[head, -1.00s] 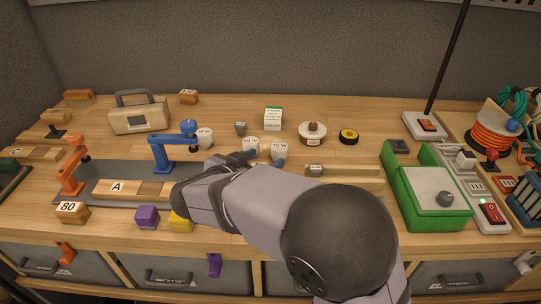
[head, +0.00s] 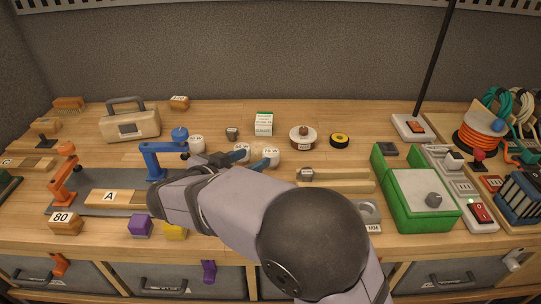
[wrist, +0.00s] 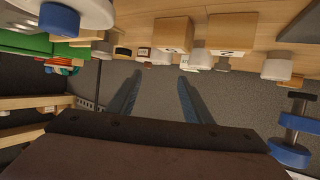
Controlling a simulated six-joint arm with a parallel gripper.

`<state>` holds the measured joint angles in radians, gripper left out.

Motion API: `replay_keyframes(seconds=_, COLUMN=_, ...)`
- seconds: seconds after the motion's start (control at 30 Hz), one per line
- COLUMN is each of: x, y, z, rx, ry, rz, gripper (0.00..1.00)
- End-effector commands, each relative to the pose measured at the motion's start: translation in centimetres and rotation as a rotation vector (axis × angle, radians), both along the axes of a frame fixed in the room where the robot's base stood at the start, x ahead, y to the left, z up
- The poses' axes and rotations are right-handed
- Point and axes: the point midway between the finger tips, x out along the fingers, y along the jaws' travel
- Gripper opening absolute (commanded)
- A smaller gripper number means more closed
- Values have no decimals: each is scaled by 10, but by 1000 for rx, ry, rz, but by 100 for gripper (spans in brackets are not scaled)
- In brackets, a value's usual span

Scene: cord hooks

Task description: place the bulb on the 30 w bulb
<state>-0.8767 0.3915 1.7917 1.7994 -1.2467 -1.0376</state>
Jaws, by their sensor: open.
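Three white bulb-like pieces marked in W stand mid-table in the head view. The left one (head: 196,144) is beside the blue arm figure, its number hard to read. The middle one (head: 241,149) is also hard to read; the right one (head: 271,153) seems to read 70 W. My gripper (head: 212,158) is just left of the middle piece and near the left one. In the wrist view my gripper (wrist: 160,76) is open, with nothing between its fingers. A white piece with a blue part (wrist: 60,18) shows at upper left.
The blue arm figure (head: 163,158) stands close left of my gripper. A white-green box (head: 264,124), a spool (head: 303,137) and a yellow-black roll (head: 340,140) stand farther back. A green box (head: 418,196) is at right. Two wooden blocks with labels (wrist: 173,34) show in the wrist view.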

Motion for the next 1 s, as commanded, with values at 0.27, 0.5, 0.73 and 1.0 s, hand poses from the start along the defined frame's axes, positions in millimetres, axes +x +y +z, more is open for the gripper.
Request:
replay_keyframes(seconds=0.27, x=31, y=-3, z=36, rx=-23, ry=-47, rz=-178, gripper=46)
replay_keyframes(seconds=0.5, x=39, y=-6, z=42, rx=-31, ry=-61, rz=-244, gripper=46)
replay_keyframes(seconds=0.73, x=39, y=-6, z=30, rx=-34, ry=-59, rz=-245, gripper=46)
replay_keyframes(seconds=1.0, x=38, y=-6, z=-9, rx=-34, ry=-58, rz=-244, gripper=46)
